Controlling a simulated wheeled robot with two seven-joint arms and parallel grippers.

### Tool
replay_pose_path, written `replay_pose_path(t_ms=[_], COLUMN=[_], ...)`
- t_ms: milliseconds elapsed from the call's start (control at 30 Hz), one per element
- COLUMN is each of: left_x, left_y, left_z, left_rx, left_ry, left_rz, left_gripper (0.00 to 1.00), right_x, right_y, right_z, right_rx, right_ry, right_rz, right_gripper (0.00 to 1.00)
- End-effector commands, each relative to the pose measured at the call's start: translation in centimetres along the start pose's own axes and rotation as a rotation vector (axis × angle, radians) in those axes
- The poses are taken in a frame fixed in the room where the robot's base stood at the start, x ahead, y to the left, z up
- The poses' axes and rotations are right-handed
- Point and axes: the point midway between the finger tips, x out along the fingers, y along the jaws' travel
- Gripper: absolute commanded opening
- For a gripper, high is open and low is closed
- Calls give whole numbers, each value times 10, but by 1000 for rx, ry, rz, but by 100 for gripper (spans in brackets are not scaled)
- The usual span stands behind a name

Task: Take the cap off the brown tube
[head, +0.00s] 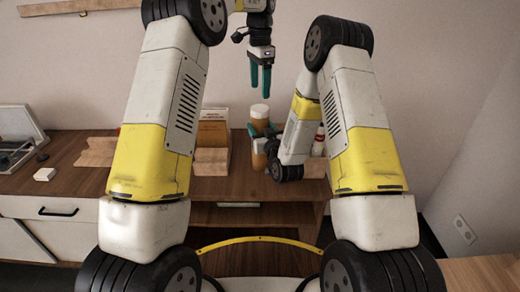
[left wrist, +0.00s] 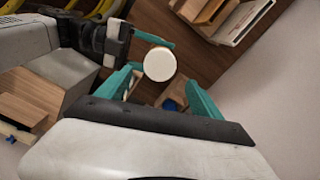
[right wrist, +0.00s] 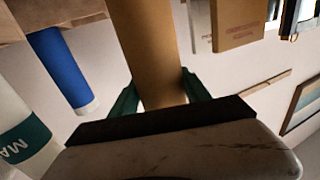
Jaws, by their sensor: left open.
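The brown tube (head: 258,152) stands upright on the table with its white cap (head: 260,110) on top. The tube also shows in the right wrist view (right wrist: 158,45), and the round cap top in the left wrist view (left wrist: 160,64). My left gripper (head: 261,92) points down just above the cap, open and empty, its fingers apart. In the left wrist view the cap lies beyond and between its fingertips. My right gripper (right wrist: 160,92) comes from the right and is shut around the tube's body below the cap. Its arm hides part of the table behind.
A blue tube (right wrist: 63,70) and a white and green tube (right wrist: 22,135) are beside the brown one. A book holder (head: 212,160) stands to its left. A wooden block (head: 97,152), a white block (head: 45,174) and an open case (head: 20,140) are farther left.

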Motion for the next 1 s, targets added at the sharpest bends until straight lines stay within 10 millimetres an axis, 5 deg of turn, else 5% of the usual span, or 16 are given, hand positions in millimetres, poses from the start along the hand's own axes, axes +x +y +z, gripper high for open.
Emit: replay_pose_path(t_ms=[167,467,1000], left_x=[0,-4,-39], left_y=[0,1,13], left_z=[0,0,2], left_rx=[0,-76,-1103], left_ry=[0,2,71], left_rz=[0,-8,-77], left_gripper=[76,84,84], right_x=[0,0,0], right_y=[0,0,0], right_z=[0,0,0], right_rx=[0,0,0], right_ry=[0,0,0], right_rz=[0,0,0], right_gripper=[0,0,0])
